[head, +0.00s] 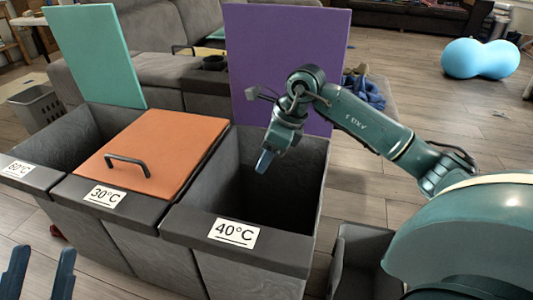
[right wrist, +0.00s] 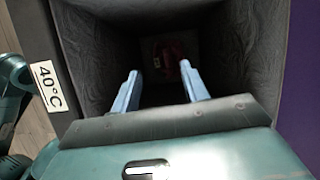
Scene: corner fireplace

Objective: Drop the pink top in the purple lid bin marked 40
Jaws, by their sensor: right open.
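The 40°C bin (head: 290,252) stands open, its purple lid (head: 285,65) raised upright at the back. My right gripper (head: 264,161) points down into the bin's mouth, inside its walls. In the right wrist view, its two fingers (right wrist: 159,71) are apart with nothing between them. A dark pink-red cloth, seemingly the pink top (right wrist: 172,58), lies deep at the bottom of the bin, well below the fingers. In the head view the bin's floor is hidden. My left gripper (head: 38,274) is at the lower left, its fingers apart and empty.
The 30°C bin beside it has its orange lid (head: 170,135) closed. The far-left bin has its teal lid (head: 95,55) raised. A grey open container (head: 365,265) stands right of the bins. A grey basket (head: 38,105) and blue peanut ball (head: 480,59) are further off.

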